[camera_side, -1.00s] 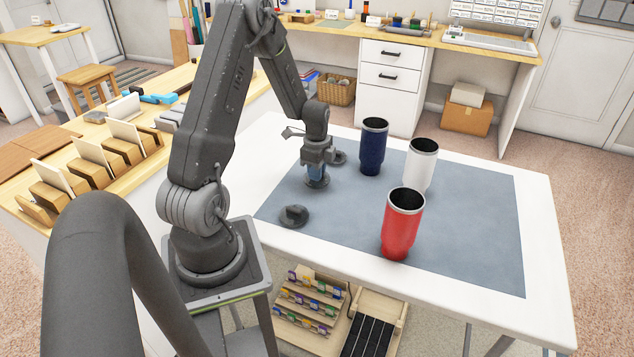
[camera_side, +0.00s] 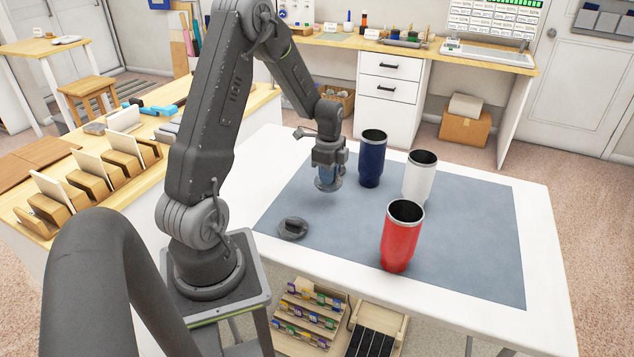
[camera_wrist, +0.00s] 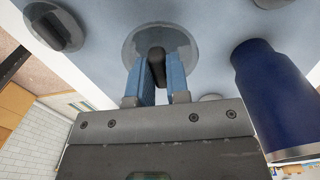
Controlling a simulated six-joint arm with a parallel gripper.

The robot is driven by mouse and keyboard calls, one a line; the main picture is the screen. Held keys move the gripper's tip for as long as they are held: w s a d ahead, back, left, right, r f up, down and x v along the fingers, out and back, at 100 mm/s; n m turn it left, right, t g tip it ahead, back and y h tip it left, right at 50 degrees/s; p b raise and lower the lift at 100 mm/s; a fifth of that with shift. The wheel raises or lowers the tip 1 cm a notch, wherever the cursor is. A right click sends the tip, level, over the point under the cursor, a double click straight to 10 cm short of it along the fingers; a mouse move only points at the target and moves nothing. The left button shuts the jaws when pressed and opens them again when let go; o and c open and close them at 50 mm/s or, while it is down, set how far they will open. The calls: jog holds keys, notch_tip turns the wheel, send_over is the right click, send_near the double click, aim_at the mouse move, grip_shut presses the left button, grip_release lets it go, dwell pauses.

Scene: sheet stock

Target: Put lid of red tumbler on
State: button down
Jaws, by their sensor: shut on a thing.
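The red tumbler (camera_side: 400,238) stands upright and open-topped near the front of the mat. My gripper (camera_side: 328,176) is left of and farther back than it, shut on a lid (camera_side: 326,187) held in the air above the mat. In the wrist view, the blue fingers of my gripper (camera_wrist: 159,80) pinch the dark upright tab of the round, greyish see-through lid (camera_wrist: 150,38). Another dark lid (camera_side: 293,228) lies on the mat at the front left and also shows in the wrist view (camera_wrist: 55,27).
A navy tumbler (camera_side: 372,158) stands right of my gripper, open-topped. A white tumbler (camera_side: 419,178) stands open between it and the red one. The grey mat (camera_side: 470,245) is clear at the right. A pale round thing (camera_wrist: 210,98) is mostly hidden behind my gripper.

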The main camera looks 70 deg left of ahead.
jog(key=w+d+r+m, duration=0.2)
jog(key=d+r, duration=0.6)
jog(key=d, duration=0.4)
jog(key=w+d+r+m, duration=0.1)
jog(key=w+d+r, duration=0.3)
jog(key=d+r, duration=0.4)
jog(key=d, duration=0.5)
jog(key=shift+d+r+m, duration=0.2)
jog(key=shift+d+m, duration=0.1)
jog(key=shift+m, duration=0.1)
notch_tip(320, 180, down, 6)
jog(key=shift+f, duration=0.2)
jog(key=shift+f, duration=0.35)
dwell(1.4)
jog(key=c, duration=0.5)
grip_release()
jog(key=shift+c, duration=0.2)
jog(key=shift+r, duration=0.1)
